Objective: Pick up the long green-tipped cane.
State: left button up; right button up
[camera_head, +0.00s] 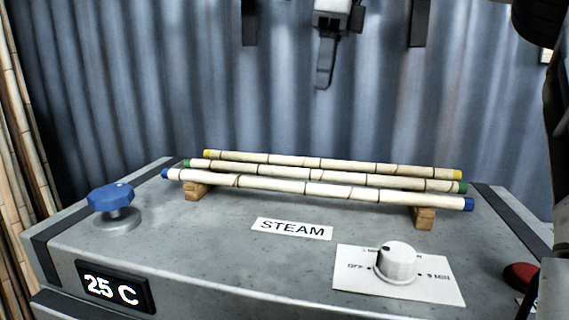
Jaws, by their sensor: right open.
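The long green-tipped cane (290,174) lies between two other canes. Its green ends show at the left and at the right. It is pale with dark joints and rests across the wooden supports. My right gripper (333,45) is at the top of the view, above the canes and apart from them. Its dark fingers are spread wide and nothing is between them. The upper part of the gripper is cut off by the frame edge. My left gripper is not in view.
A blue-tipped cane (330,190) lies just in front and a yellow-tipped cane (300,160) just behind. Wooden blocks (424,218) support them on the grey steam box (205,240). A blue knob (112,198), white dial (398,262) and red knob (520,275) stick up.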

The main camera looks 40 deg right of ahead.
notch_tip(320, 180, down, 4)
jog(key=b, duration=0.2)
send_over(316, 170)
jog(key=f, duration=0.5)
jog(key=shift+d+f, duration=0.3)
jog(key=shift+w+a+f, duration=0.1)
jog(key=shift+a+f, duration=0.05)
jog(key=shift+f, duration=1.35)
jog(key=shift+w+a+f, duration=0.1)
jog(key=shift+f, duration=1.35)
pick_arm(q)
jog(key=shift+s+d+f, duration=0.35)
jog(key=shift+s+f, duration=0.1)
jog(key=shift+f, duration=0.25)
pick_arm(e)
jog(key=shift+s, duration=0.1)
grip_shut()
